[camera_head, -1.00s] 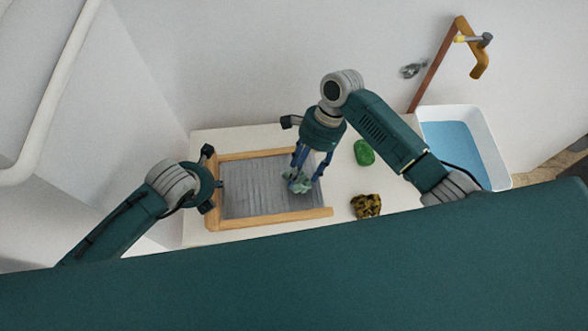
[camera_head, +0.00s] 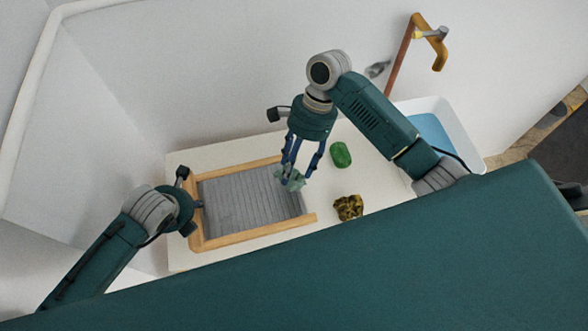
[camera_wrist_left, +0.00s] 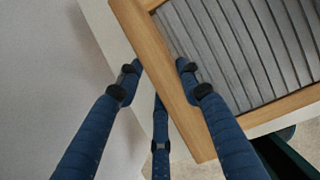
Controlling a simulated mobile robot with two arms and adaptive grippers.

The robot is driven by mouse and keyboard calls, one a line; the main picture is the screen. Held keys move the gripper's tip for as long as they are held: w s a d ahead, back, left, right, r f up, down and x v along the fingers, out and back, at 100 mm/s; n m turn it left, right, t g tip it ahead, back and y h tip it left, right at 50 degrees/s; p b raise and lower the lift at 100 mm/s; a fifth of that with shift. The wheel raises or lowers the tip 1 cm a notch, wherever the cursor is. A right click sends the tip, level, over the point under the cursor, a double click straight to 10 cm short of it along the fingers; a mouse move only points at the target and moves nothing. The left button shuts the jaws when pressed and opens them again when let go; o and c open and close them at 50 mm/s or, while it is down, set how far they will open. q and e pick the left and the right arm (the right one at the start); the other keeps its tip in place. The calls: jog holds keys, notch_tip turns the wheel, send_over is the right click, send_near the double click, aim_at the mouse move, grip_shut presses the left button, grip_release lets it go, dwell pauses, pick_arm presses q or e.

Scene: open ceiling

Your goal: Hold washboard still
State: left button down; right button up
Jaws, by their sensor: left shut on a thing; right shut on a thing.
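The washboard (camera_head: 245,200) lies on the white counter in the head view, a grey ridged panel in a pale wooden frame. My left gripper (camera_head: 197,205) is at its left end. In the left wrist view, the fingers of my left gripper (camera_wrist_left: 157,67) are shut on the wooden frame bar, one on each side; the ridged washboard panel (camera_wrist_left: 250,50) shows beside it. My right gripper (camera_head: 294,174) points down over the board's right part, shut on a pale green crumpled thing (camera_head: 291,179). I cannot tell whether that thing touches the ridges.
A green lump (camera_head: 341,155) and a dark yellow patterned lump (camera_head: 348,207) lie on the white counter (camera_head: 330,185) right of the board. A white basin (camera_head: 462,135) with blue water stands further right, below an orange-brown tap (camera_head: 438,48). A wall stands behind.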

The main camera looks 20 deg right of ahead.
jog(key=shift+r, duration=1.05)
pick_arm(q)
jog(key=c, duration=1.1)
grip_release()
jog(key=shift+r, duration=0.1)
jog(key=v, duration=1.2)
